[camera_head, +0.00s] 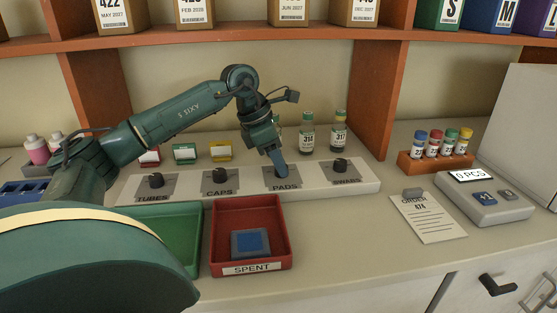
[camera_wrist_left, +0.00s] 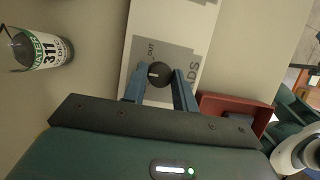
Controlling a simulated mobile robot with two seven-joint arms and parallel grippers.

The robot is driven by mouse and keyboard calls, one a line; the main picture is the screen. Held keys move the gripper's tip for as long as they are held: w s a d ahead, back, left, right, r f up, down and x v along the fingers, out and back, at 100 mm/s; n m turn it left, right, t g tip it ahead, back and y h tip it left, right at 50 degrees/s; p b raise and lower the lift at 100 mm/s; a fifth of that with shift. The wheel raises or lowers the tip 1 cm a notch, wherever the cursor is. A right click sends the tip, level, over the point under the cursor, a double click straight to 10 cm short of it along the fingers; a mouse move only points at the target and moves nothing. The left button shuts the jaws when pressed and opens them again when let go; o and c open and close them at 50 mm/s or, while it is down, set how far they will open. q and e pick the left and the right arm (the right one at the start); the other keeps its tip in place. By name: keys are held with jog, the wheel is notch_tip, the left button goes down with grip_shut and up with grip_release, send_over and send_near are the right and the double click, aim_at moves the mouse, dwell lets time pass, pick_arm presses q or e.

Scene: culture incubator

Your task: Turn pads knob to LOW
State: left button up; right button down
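The pads knob is a round black dial (camera_wrist_left: 159,73) with a white mark that points left in the left wrist view. In the head view my left gripper (camera_head: 279,168) is over the PADS plate (camera_head: 268,185) and hides the knob. In the left wrist view the two blue fingers of my left gripper (camera_wrist_left: 160,88) stand apart on either side of the knob, with a gap visible between each finger and the knob. My right gripper is in neither view.
On the same white panel (camera_head: 362,187) are TUBES (camera_head: 156,181), CAPS (camera_head: 220,175) and SWABS (camera_head: 340,165) knobs. Vials (camera_head: 307,135) stand behind it. A red SPENT tray (camera_head: 284,240) and a green tray (camera_head: 180,235) are in front. An order sheet (camera_head: 428,222) lies to the right.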

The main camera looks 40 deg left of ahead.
pick_arm(q)
jog(key=o, duration=0.5)
jog(key=shift+c, duration=0.2)
jog(key=p+v, duration=0.2)
jog(key=v, duration=1.1)
jog(key=shift+s, duration=0.1)
